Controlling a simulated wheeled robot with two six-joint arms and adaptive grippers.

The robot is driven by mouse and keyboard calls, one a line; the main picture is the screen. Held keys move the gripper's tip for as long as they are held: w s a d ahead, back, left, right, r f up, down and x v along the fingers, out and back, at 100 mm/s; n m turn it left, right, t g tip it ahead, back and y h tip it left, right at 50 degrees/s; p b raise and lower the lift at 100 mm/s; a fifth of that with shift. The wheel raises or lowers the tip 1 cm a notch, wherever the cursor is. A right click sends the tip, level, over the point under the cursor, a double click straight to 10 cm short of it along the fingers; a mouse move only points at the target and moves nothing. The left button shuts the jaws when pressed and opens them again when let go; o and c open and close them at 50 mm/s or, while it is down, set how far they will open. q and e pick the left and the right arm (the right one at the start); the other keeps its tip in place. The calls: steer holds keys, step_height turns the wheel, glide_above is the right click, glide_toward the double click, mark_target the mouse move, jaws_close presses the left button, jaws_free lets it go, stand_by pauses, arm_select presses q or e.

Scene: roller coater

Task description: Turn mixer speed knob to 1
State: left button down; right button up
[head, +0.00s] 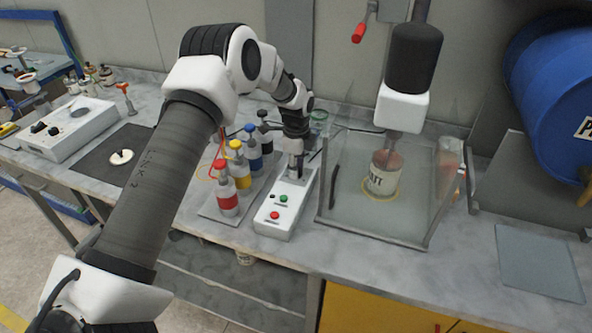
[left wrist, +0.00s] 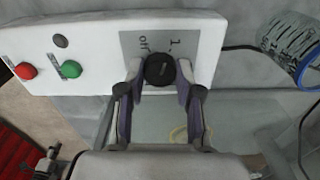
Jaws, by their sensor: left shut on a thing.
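The mixer's white control box (head: 272,217) stands on the bench, with a red and a green button at its near end. In the left wrist view the box (left wrist: 100,45) shows a black round knob (left wrist: 159,69) on a grey patch marked "off" and "1". My left gripper (left wrist: 160,82) is shut on the knob, one finger on each side. In the head view my left gripper (head: 295,172) reaches down onto the far end of the box and hides the knob. The knob's exact pointing is too small to tell. My right gripper is out of view.
Several colour bottles (head: 227,190) stand on a tray left of the box. A clear enclosure (head: 410,215) with a can (head: 383,178) stands close on the right, under the mixer head (head: 403,105).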

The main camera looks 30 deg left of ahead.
arm_select(q)
steer(key=shift+s+f+m, duration=0.2)
steer(key=shift+f+m, duration=0.05)
steer(key=shift+m, duration=0.85)
steer(key=shift+b, duration=0.3)
steer(key=c, duration=0.8)
jaws_free()
steer(key=shift+d, duration=0.1)
steer(key=shift+o, duration=0.2)
steer(key=shift+w, duration=0.15)
steer(key=shift+r, duration=0.1)
steer(key=shift+r, duration=0.2)
step_height(320, 180, up, 12)
steer(key=shift+f, duration=0.25)
